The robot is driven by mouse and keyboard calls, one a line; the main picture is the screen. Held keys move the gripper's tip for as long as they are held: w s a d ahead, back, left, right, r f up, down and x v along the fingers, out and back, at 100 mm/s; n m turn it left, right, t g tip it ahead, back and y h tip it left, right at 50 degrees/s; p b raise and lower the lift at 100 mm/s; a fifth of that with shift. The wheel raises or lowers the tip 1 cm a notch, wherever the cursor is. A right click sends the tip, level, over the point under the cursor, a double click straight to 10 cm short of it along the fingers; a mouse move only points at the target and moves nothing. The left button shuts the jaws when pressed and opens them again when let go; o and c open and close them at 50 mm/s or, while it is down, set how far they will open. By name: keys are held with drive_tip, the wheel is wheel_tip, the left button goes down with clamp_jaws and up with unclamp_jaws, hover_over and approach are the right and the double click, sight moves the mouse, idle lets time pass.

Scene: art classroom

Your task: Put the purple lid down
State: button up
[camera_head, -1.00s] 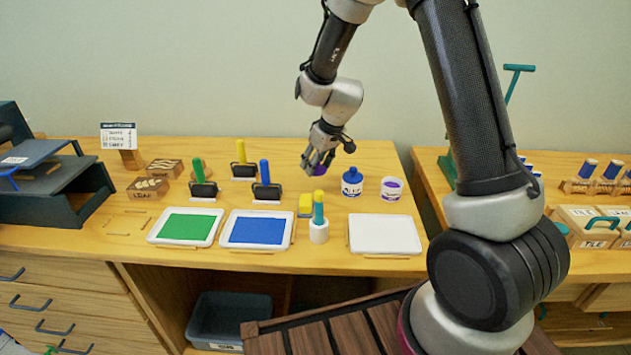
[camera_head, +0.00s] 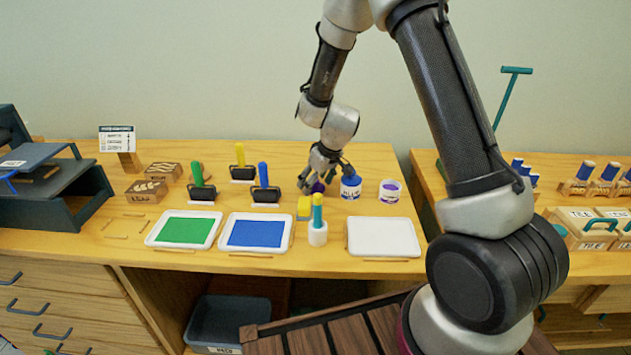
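The purple lid (camera_head: 318,187) shows as a small dark purple patch at the fingertips of my gripper (camera_head: 318,180), low over the table behind the yellow sponge. The fingers cover most of the lid and appear closed around it. I cannot tell whether the lid touches the tabletop. The open jar (camera_head: 390,191) with purple paint inside stands to the right, without a lid.
A yellow sponge (camera_head: 304,208) and a white cup with a teal-handled tool (camera_head: 318,228) stand in front. Green (camera_head: 184,229), blue (camera_head: 256,232) and white (camera_head: 383,237) trays line the front. Rollers (camera_head: 264,186) stand left. Bare table (camera_head: 372,156) lies behind the bottle.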

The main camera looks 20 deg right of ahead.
drive_tip(key=v, duration=1.2)
drive_tip(key=shift+r, duration=0.2)
drive_tip(key=s+d+r+m, duration=0.1)
drive_tip(key=s+d+r, duration=0.3)
drive_tip(key=s+r, duration=0.3)
drive_tip(key=s+d+r+m, duration=0.1)
drive_tip(key=s+d+r, duration=0.2)
drive_tip(key=s+r, duration=0.4)
drive_tip(key=s+d+r+m+h, duration=0.1)
drive_tip(key=s+d, duration=0.2)
drive_tip(key=s, duration=0.5)
drive_tip(key=s+d+r+m+h, duration=0.1)
drive_tip(key=s+d+r+m, duration=0.1)
drive_tip(key=s, duration=0.6)
drive_tip(key=shift+d, duration=0.45)
